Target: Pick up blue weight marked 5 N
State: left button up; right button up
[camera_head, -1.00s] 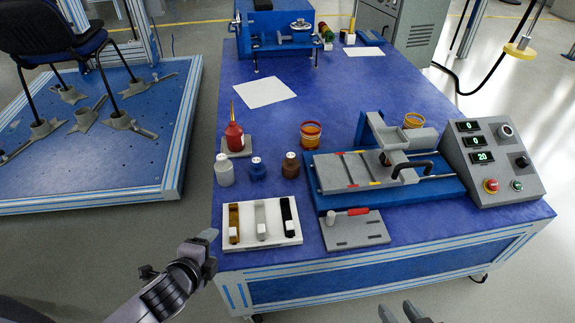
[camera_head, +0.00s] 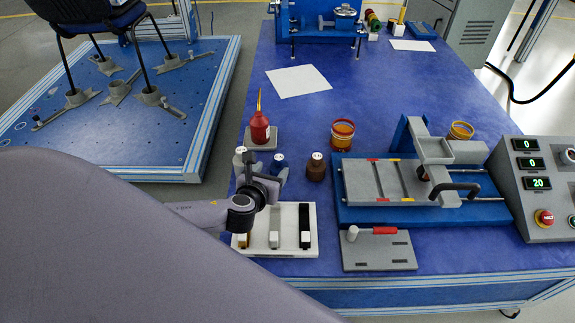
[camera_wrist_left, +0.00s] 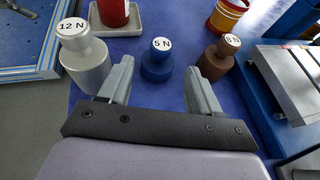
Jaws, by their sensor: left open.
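The blue weight (camera_wrist_left: 158,62), marked 5 N on its white top, stands upright on the blue table in the left wrist view. In the head view the blue weight (camera_head: 279,162) is partly hidden by my left gripper (camera_head: 262,172). In the left wrist view my left gripper (camera_wrist_left: 160,82) is open and empty. Its two fingers point toward the blue weight, one to each side, with the weight just beyond the tips. A silver weight (camera_wrist_left: 84,60) marked 12 N stands left, and a brown weight (camera_wrist_left: 215,60) marked 8 N stands right. My right gripper is not in view.
A red bottle (camera_head: 260,128) stands on a tray behind the weights. A white holder (camera_head: 290,235) with strips lies in front. An orange cup (camera_head: 342,134) and a grey-and-blue fixture (camera_head: 375,205) are to the right. Bare table lies around the white sheet (camera_head: 298,82).

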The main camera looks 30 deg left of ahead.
aim_at(278, 163)
pick_arm(q)
jog(key=b+x, duration=0.2)
jog(key=x, duration=0.2)
jog(key=shift+w+f, duration=0.25)
jog(key=shift+f, duration=0.05)
jog(key=shift+w+a+f+b, duration=0.15)
jog(key=shift+w+b, duration=0.15)
jog(key=shift+w, duration=0.15)
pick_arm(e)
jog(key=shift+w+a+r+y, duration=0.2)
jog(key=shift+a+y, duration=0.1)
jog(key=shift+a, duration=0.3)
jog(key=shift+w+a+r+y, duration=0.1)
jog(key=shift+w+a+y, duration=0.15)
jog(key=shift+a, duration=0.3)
pick_arm(q)
grip_shut()
jog(key=shift+r, duration=0.2)
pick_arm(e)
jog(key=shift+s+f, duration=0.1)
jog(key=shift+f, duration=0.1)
